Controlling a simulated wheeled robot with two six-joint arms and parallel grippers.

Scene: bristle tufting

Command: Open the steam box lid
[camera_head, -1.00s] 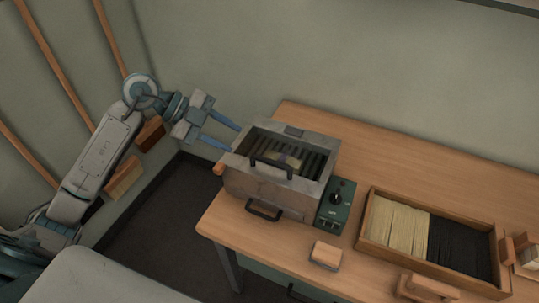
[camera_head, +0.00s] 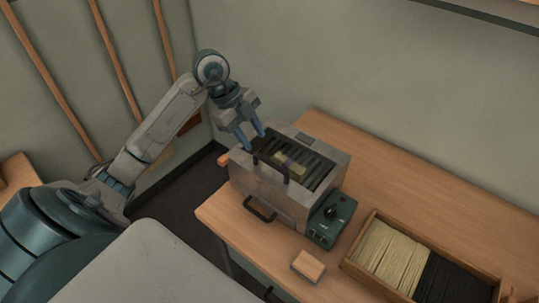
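The steam box (camera_head: 268,192) is a grey metal box at the left end of the wooden table. Its top shows dark slats with a pale yellowish thing among them; I cannot tell from this whether a lid panel covers them. A dark handle (camera_head: 272,166) stands at the top front edge, and a second handle (camera_head: 260,210) is on the front face. My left gripper (camera_head: 256,143) points down at the box's back left corner, with its blue fingers apart and nothing between them. I cannot tell whether they touch the box. My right gripper is out of view.
A green control unit (camera_head: 332,217) with a dark knob adjoins the box's right side. A small wooden block (camera_head: 308,266) lies in front. A wooden tray (camera_head: 373,216) holds pale and black bristles at right. The table behind the tray is clear.

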